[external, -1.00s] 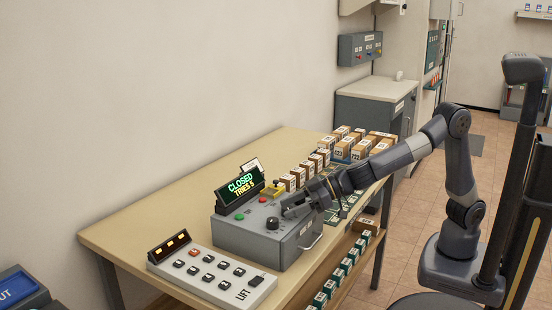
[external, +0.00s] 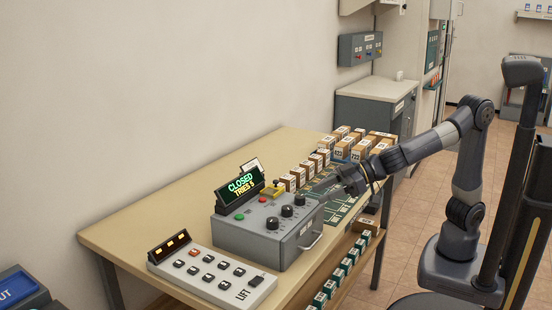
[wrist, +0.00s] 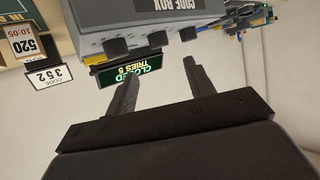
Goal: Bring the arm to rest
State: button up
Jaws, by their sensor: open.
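My gripper (external: 342,184) is at the end of my raised arm, above the right part of the table, to the right of the grey code box (external: 262,240). In the wrist view my gripper (wrist: 160,88) shows two dark fingers spread apart with nothing between them. The code box (wrist: 150,35) appears upside down there, apart from the fingers. Its black knobs and the display (external: 241,186) reading "CLOSED TRIES 5" are in clear view.
A white lift panel (external: 212,272) lies at the table's near left. Several small boxes (external: 345,150) stand at the table's far right end. More boxes sit on the shelf (external: 335,285) below. The wooden table top (external: 160,220) is bare toward the wall.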

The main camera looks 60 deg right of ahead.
aim_at(289, 208)
jog(key=x, duration=1)
jog(key=shift+f+p, duration=0.1)
jog(key=shift+p, duration=0.2)
jog(key=shift+s+a+m+t+h, duration=0.15)
jog(key=shift+m+t+h, duration=0.35)
jog(key=shift+m+h, duration=0.3)
jog(key=m+h+p, duration=0.1)
jog(key=m+t+h+p, duration=0.1)
jog(key=p, duration=0.1)
jog(key=shift+r, duration=0.3)
jog(key=shift+a+m+h+p, duration=0.1)
jog(key=shift+m+h+p, duration=0.6)
jog(key=shift+p, duration=0.55)
jog(key=m+t+h+p, duration=0.1)
jog(key=m+h+p, duration=0.1)
jog(key=p, duration=0.7)
jog(key=shift+a+m+h, duration=0.15)
jog(key=shift+m+h, duration=0.25)
jog(key=shift+h, duration=0.4)
jog(key=shift+s+a+f, duration=0.1)
jog(key=shift+s+f, duration=0.05)
jog(key=shift+s, duration=0.25)
jog(key=shift+b+v, duration=0.65)
jog(key=shift+v, duration=1.45)
jog(key=shift+w, duration=0.1)
